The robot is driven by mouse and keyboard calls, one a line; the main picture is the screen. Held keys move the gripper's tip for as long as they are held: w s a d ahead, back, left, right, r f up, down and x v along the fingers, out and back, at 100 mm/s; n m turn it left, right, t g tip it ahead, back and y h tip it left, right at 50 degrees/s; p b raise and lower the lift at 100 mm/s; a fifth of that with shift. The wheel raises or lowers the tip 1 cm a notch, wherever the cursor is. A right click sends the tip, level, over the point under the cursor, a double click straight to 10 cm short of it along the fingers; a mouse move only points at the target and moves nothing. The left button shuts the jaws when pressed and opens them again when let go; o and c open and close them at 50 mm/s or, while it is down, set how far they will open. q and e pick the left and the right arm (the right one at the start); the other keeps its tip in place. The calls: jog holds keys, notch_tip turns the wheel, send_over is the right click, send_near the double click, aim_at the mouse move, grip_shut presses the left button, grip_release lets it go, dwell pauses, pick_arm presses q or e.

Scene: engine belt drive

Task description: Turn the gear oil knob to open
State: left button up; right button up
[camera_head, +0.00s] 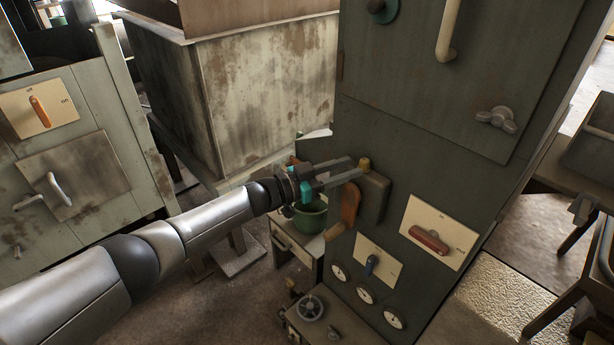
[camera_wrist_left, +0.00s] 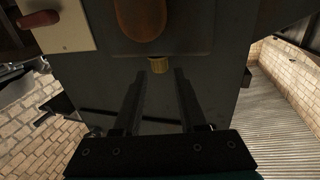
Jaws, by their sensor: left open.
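A small brass-coloured knob (camera_head: 364,163) sits on top of a grey-green box (camera_head: 374,196) on the side of the tall green cabinet. No readable label shows which control is the gear oil knob. My left gripper (camera_head: 355,168) is open, its two fingers pointing at the brass knob. In the left wrist view, the knob (camera_wrist_left: 158,64) shows just beyond and between the two fingertips (camera_wrist_left: 160,74), with nothing held. A brown-orange lever handle (camera_head: 349,203) is on the front of the same box. My right gripper is not in view.
The green cabinet (camera_head: 420,120) also carries a red handle (camera_head: 429,240), a blue handle (camera_head: 371,265), several round gauges (camera_head: 365,294) and a grey wing knob (camera_head: 496,118). A green pot (camera_head: 309,215) stands behind my left gripper. A panel with an orange switch (camera_head: 40,112) is at left.

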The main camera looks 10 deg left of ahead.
pick_arm(q)
jog(key=p+v, duration=0.2)
jog(key=v, duration=1)
jog(key=shift+s+a, duration=0.2)
jog(key=shift+o, duration=0.2)
dwell(0.7)
